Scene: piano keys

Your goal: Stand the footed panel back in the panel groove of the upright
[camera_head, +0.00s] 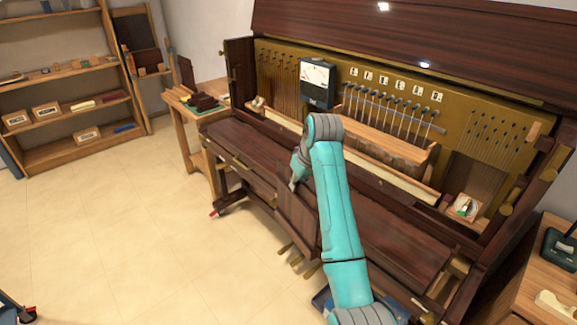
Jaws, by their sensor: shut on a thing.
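The upright piano (237,150) stands open, with its brass-coloured inner plate and strings showing. My gripper (293,185) points down in front of the piano's middle, partly hidden by my teal arm. It is shut on the top edge of a dark brown panel (294,217), which looks like the footed panel. The panel hangs or stands roughly upright at the piano's front, and my arm covers its right part. Its feet and the panel groove cannot be made out, so I cannot tell whether it touches the piano there.
A wooden side table (186,123) with dark blocks stands left of the piano. A meter (317,83) sits on the inner plate. Shelves (68,75) line the back left wall. A bench (548,268) stands at the right. Pedals (296,258) stick out low.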

